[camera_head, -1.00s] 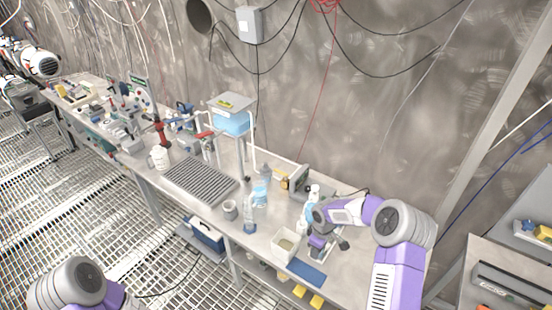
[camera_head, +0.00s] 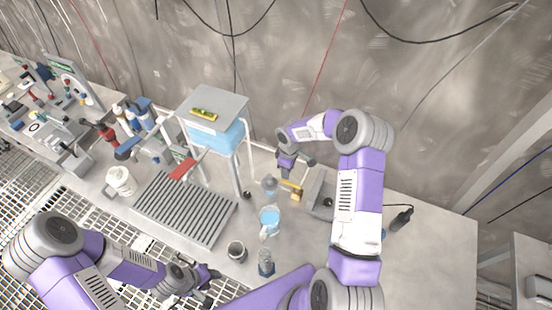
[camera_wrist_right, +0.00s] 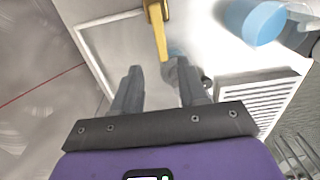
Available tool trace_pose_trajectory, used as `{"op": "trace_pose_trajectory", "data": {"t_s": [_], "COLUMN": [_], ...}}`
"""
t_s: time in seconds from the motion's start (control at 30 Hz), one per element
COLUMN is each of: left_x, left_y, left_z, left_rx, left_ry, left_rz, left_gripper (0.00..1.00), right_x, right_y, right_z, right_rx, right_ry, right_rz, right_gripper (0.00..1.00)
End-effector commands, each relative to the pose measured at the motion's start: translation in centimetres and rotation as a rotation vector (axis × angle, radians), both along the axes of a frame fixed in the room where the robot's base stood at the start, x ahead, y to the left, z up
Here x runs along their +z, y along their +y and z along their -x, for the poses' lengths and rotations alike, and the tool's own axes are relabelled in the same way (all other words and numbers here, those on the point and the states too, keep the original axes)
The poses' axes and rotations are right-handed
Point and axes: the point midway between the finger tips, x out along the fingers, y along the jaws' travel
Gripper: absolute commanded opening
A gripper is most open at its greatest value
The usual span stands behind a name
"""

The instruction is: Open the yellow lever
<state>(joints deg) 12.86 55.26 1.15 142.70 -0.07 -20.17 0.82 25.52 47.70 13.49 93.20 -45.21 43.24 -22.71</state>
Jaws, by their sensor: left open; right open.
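The yellow lever (camera_head: 291,189) sticks out from a small grey block-like fixture (camera_head: 318,190) on the bench. In the right wrist view, the lever (camera_wrist_right: 158,30) is a bent yellow bar at the top, beyond the fingertips. My right gripper (camera_head: 287,172) is just behind and above the lever in the head view. Its two fingers (camera_wrist_right: 160,82) are spread, with nothing clearly held between them; contact with the lever cannot be told. My left gripper (camera_head: 209,285) is open at the bench's front edge, away from the lever.
A clear jug with blue liquid (camera_head: 269,220), a grey cup (camera_head: 236,251) and a bottle (camera_head: 266,264) stand in front of the lever. A rack with a blue tank (camera_head: 215,136) stands left. A ribbed grey tray (camera_head: 183,208) lies further left. The wall is behind.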

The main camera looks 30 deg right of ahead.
Motion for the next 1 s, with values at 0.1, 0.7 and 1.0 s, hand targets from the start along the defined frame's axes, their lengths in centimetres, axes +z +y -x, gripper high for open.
{"op": "trace_pose_trajectory", "data": {"t_s": [0.1, 0.7, 1.0], "left_x": [0.1, 0.9, 0.8], "left_y": [0.0, 0.0, 0.0], "left_z": [0.1, 0.0, 0.0], "left_rx": [0.001, 0.000, 0.000], "left_ry": [0.001, 0.000, 0.000], "left_rz": [0.000, 0.000, 0.000], "left_gripper": [0.43, 0.43, 0.43], "right_x": [-1.0, -7.5, -7.5], "right_y": [0.0, 0.0, 0.0], "right_z": [0.1, 0.1, 0.1], "right_rx": [0.000, 0.000, 0.000], "right_ry": [0.005, 0.000, 0.000], "right_rz": [-0.001, 0.000, 0.000], "right_gripper": [0.43, 0.43, 0.26]}}
